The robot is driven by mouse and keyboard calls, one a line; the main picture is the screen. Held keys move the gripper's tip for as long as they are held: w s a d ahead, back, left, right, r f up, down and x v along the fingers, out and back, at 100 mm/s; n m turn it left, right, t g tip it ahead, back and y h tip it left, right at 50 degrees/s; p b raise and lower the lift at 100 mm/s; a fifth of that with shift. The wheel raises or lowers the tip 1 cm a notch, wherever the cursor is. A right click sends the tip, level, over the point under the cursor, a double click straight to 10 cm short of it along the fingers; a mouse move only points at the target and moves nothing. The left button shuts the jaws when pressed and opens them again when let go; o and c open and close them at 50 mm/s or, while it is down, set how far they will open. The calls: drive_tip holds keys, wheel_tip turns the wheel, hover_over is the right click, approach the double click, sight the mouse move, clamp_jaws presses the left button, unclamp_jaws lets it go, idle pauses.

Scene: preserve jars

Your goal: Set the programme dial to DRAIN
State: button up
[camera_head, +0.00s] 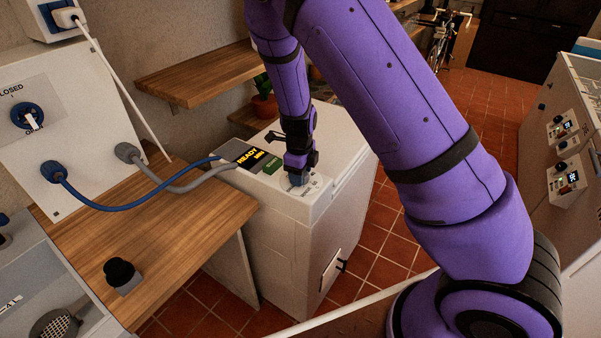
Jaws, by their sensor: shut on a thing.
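The programme dial (294,184) is on the top panel of a white machine (290,245), close to its front left corner. My gripper (298,174) points down onto the dial and is shut on it. The fingers and wrist cover most of the dial, so its pointer and the setting it points to are hidden. A display (250,156) on the same panel reads READY in yellow, with smaller text below. A green button (271,164) sits between the display and the dial.
A blue hose (130,207) and a grey hose (190,186) run from the wall panel (80,120) to the machine. A wooden counter (190,225) stands left, with a black knob (120,273) on it. A wooden shelf (205,75) and potted plant (264,105) are behind.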

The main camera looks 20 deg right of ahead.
drive_tip(key=shift+m, duration=0.4)
drive_tip(key=o, duration=0.9)
drive_tip(key=r, duration=1)
drive_tip(key=shift+s+a+r, duration=0.2)
drive_tip(key=shift+r, duration=0.2)
